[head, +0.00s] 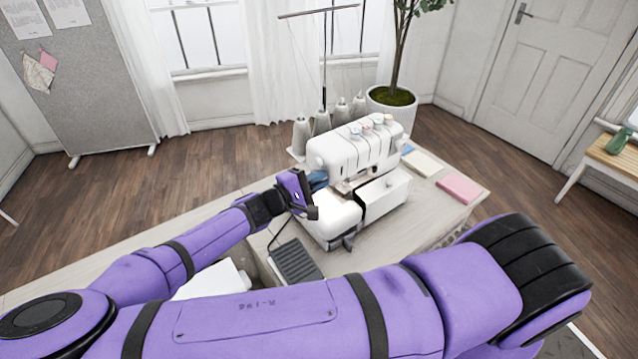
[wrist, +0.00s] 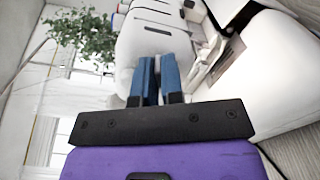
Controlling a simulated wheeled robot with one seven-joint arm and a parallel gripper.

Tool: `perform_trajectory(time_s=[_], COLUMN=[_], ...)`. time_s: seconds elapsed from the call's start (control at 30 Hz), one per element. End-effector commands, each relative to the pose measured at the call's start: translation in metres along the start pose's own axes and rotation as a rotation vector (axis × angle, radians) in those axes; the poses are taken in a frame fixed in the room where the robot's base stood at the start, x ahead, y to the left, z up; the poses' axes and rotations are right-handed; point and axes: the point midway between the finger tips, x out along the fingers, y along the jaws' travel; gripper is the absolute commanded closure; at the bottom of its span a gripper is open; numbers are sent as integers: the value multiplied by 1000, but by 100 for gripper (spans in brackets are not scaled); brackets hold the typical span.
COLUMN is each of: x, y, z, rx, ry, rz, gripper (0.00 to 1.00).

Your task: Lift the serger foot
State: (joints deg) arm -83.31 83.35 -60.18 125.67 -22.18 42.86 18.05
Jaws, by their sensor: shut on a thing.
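The white serger (head: 350,152) stands on the table in the head view, with coloured dials on top and thread cones behind. My gripper (head: 319,179) is at the left end of the serger, beside its needle area. In the wrist view the two blue fingers of my gripper (wrist: 163,65) point at the white serger body (wrist: 155,43) and are close together. They are shut on a small part of the serger, which the fingers hide. The metal stitching area (wrist: 208,62) shows to the right of the fingers. The foot itself cannot be made out clearly.
Thread cones (head: 301,138) stand behind the serger. A dark pedal (head: 296,262) lies in front of it. A pink pad (head: 460,189) and a cream pad (head: 423,163) lie to its right on the table (head: 415,217). A potted plant (head: 392,104) stands behind.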

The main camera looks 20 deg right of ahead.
Motion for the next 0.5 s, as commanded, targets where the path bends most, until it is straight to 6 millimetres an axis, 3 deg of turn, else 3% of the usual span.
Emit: perform_trajectory(time_s=[0.5], x=[0], y=[5], z=[0], rx=[-95], ry=[-1], rz=[0], gripper=[100])
